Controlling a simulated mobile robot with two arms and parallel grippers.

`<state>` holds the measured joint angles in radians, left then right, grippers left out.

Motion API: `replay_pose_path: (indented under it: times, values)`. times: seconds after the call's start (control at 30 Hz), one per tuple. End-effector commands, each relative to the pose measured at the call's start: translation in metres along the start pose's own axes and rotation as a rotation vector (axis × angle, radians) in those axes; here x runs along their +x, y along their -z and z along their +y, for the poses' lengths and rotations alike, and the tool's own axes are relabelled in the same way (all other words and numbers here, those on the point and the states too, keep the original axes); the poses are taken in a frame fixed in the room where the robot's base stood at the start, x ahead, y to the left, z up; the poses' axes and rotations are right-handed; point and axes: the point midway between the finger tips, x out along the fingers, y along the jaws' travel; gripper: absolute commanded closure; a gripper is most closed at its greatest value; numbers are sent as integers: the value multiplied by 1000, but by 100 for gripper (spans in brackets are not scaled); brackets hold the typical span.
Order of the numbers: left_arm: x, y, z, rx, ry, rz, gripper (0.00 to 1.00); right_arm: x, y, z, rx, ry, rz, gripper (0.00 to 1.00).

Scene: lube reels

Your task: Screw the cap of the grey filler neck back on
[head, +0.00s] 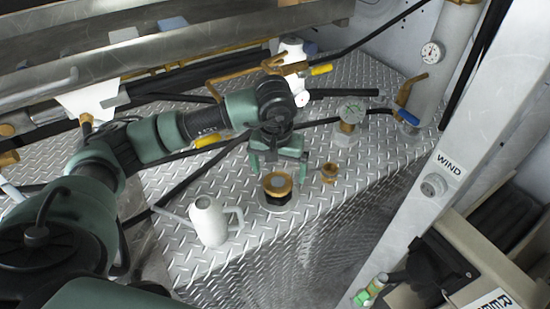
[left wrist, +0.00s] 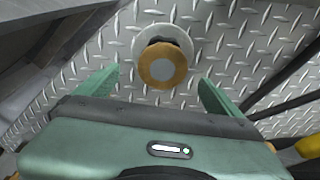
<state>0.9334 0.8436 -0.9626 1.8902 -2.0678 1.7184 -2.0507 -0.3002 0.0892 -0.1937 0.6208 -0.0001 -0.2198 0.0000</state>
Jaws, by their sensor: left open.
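An ochre ring-shaped cap (head: 278,183) with a duller middle sits over a round grey base (head: 279,208) on the tread-plate deck. I take this to be the grey filler neck with its cap; I cannot tell how firmly the cap sits. My left gripper (head: 279,167) is open and empty, its fingers pointing down just behind and above the cap. In the left wrist view the cap (left wrist: 162,65) lies beyond and between the open fingertips (left wrist: 160,77), apart from both, with the grey base (left wrist: 149,36) partly hidden behind it. My right gripper is not in view.
A white jug (head: 208,221) with a spout stands left of the neck. Dark hoses with yellow handles cross the deck behind. The WIND-marked post (head: 440,185) rises at right.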

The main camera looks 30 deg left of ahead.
Motion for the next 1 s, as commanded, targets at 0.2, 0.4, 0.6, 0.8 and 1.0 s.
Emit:
replay_pose_path:
  times: [0.2,0.4,0.6,0.8,1.0]
  values:
    - [32,0,-1,-4,2,-3,4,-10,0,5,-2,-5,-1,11]
    - [47,0,0,-4,1,0,4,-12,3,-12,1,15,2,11]
    - [49,1,0,-4,1,1,4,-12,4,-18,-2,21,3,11]
    - [48,1,0,-4,1,1,37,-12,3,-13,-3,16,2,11]
    - [49,1,-1,-2,1,1,74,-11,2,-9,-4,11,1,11]
